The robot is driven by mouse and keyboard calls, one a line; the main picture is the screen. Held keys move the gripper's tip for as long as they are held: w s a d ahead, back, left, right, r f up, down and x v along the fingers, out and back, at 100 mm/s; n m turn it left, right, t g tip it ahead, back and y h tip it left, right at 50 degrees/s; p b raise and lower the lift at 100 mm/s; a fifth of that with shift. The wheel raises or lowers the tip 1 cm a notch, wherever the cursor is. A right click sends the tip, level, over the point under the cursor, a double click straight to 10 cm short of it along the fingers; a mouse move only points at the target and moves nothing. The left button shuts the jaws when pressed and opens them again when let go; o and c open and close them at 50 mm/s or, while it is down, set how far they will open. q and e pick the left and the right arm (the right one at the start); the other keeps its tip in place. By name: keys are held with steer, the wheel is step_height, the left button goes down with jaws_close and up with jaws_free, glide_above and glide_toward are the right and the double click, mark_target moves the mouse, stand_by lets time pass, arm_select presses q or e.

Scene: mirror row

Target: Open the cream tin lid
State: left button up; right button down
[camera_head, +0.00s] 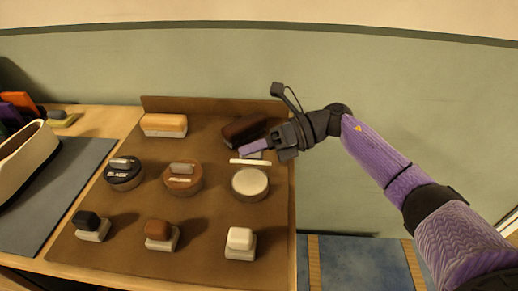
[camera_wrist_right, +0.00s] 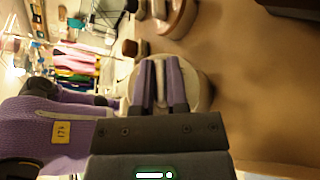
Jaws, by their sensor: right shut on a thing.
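The cream tin (camera_head: 250,184) is the round tin at the right of the row on the brown board. Its pale top disc shows. A thin cream bar (camera_head: 250,162), about as wide as the tin, shows at its far rim; it looks like the lid seen nearly edge-on, tilted up. My right gripper (camera_head: 255,147) is just behind this bar, its purple fingers closed. In the right wrist view the fingers (camera_wrist_right: 160,85) are shut on a narrow pale strip, seemingly the lid's handle, before a round cream surface (camera_wrist_right: 199,88). My left gripper is not in view.
A brown tin (camera_head: 183,186) and a black tin (camera_head: 123,181) stand to the left. A dark brown brush (camera_head: 238,128) lies close behind my gripper, a tan brush (camera_head: 163,124) at back left. Several small blocks line the front. A green wall (camera_head: 400,110) rises behind.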

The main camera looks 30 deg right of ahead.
steer(key=shift+w+f+m+b, duration=0.15)
steer(key=shift+f+m+b, duration=0.15)
steer(key=shift+m, duration=0.1)
steer(key=shift+w+d+m+b, duration=0.15)
steer(key=shift+m+b, duration=0.15)
steer(key=shift+w+d+f+m+g+y+b, duration=0.1)
steer(key=shift+w+d+m+g+y+b, duration=0.15)
steer(key=shift+m+y+b, duration=0.5)
steer(key=shift+w+d+f+m+y+b, duration=0.15)
steer(key=shift+w+m+y+b, duration=0.25)
steer(key=shift+m+b, duration=0.45)
steer(key=shift+w+d+m, duration=0.1)
steer(key=shift+w+m, duration=0.05)
steer(key=shift+m, duration=0.35)
steer(key=shift+w+d+m+y, duration=0.1)
steer(key=shift+w+m+y, duration=0.05)
steer(key=shift+m+y, duration=0.3)
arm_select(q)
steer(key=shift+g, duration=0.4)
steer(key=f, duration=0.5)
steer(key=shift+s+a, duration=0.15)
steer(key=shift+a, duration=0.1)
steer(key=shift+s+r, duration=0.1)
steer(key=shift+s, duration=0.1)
arm_select(e)
steer(key=shift+w, duration=0.1)
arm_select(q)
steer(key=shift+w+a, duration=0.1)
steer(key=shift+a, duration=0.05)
